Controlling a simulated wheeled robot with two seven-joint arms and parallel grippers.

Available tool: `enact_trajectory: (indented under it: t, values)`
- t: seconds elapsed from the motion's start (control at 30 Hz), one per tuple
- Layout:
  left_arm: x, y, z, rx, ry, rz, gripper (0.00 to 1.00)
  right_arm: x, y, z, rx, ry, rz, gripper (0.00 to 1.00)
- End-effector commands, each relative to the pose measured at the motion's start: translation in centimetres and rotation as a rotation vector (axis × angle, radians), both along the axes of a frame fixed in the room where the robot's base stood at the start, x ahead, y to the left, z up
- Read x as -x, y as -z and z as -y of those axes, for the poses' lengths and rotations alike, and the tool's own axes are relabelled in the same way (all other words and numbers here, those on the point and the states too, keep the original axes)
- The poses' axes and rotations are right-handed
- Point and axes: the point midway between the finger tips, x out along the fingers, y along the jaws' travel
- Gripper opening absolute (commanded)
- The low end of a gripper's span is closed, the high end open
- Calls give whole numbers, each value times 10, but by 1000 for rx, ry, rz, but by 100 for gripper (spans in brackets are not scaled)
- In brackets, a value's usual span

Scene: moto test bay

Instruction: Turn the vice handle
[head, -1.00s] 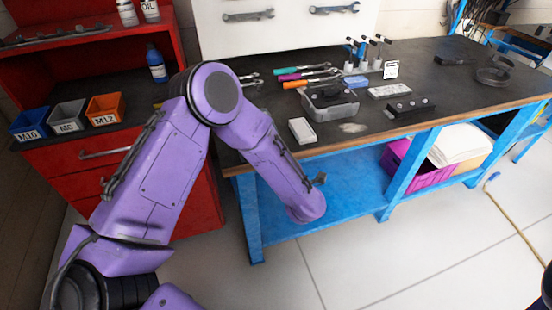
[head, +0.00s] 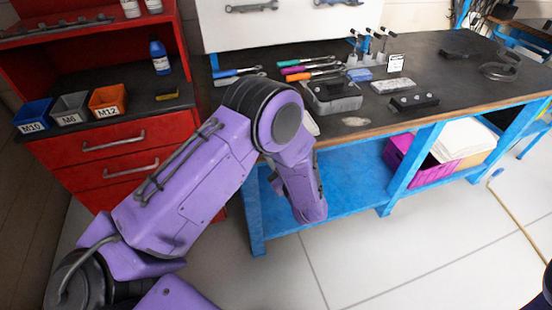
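I cannot make out a vice or a vice handle in the head view. My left arm comes in from the left, its elbow in front of the bench's left front corner. Its forearm points down and away before the blue lower shelf (head: 352,190), and its gripper does not show. My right gripper is not in view either. My left elbow hides part of the bench top (head: 440,75) near that corner.
On the bench are screwdrivers (head: 312,76), a grey tray (head: 335,105), a dark block with knobs (head: 414,103) and a dark ring-shaped thing (head: 500,68). A red cabinet (head: 110,170) with bins stands left. A magenta crate (head: 405,160) sits on the shelf.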

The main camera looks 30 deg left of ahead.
Motion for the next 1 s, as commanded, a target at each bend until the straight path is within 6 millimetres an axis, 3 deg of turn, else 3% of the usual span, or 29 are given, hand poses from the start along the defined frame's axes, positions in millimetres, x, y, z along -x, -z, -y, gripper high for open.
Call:
enact_trajectory:
  t: [0.6, 1.0]
  values:
    - [14, 6, -9, -342, -2, -411, 0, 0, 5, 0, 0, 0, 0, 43]
    - [16, 4, -12, -385, -9, -461, 0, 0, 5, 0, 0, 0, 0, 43]
